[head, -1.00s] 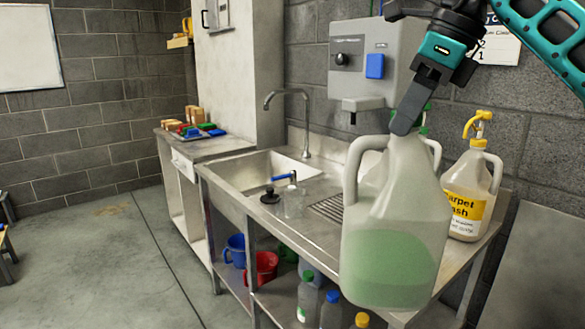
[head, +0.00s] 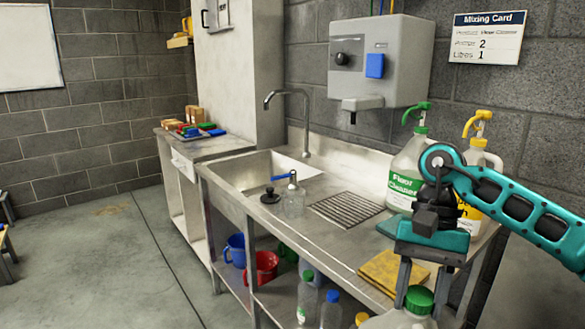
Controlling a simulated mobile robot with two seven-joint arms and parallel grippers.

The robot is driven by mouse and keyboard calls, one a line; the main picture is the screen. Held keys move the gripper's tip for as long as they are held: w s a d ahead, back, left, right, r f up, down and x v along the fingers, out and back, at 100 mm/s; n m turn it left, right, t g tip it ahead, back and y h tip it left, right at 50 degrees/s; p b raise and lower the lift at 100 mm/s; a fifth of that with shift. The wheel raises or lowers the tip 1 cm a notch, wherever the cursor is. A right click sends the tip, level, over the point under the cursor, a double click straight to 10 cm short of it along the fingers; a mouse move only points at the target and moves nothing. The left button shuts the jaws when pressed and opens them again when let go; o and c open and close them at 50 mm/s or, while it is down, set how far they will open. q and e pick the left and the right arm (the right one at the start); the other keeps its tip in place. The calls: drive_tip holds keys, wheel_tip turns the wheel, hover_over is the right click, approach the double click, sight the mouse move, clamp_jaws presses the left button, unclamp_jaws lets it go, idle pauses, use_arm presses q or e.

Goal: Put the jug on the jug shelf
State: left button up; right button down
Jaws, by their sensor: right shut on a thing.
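The jug (head: 398,321) is translucent white with a green cap (head: 419,299). Only its top shows, at the bottom edge of the head view, in front of the sink bench. My right gripper (head: 421,284) points down at the top of the jug, its fingers on either side near the cap, and is shut on it. The exact grip point and the jug's lower part are hidden. The bench's lower shelf (head: 235,286) and a small wall shelf (head: 179,43) at the far left are in view; I cannot tell whether either is the jug shelf. My left gripper is out of view.
On the bench stand a Floor Cleaner jug (head: 405,172) and a yellow-pump jug (head: 479,158), partly behind my right arm. A yellow cloth (head: 391,272) lies at the front edge. A blue jug (head: 236,250), red jug (head: 262,268) and bottles (head: 307,301) are below.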

sight(422, 320)
drive_tip(key=f+n, duration=0.1)
drive_tip(key=f, duration=0.1)
drive_tip(key=s+f+n+h, duration=0.1)
drive_tip(key=f+n, duration=0.1)
drive_tip(key=s+f+n+h, duration=0.1)
drive_tip(key=f, duration=0.1)
drive_tip(key=shift+s+d+n, duration=0.1)
drive_tip(key=shift+d+n, duration=0.15)
drive_tip(key=shift+n, duration=0.15)
drive_tip(key=shift+f, duration=0.15)
drive_tip(key=shift+a, duration=0.2)
drive_tip(key=shift+d, duration=0.2)
idle(0.6)
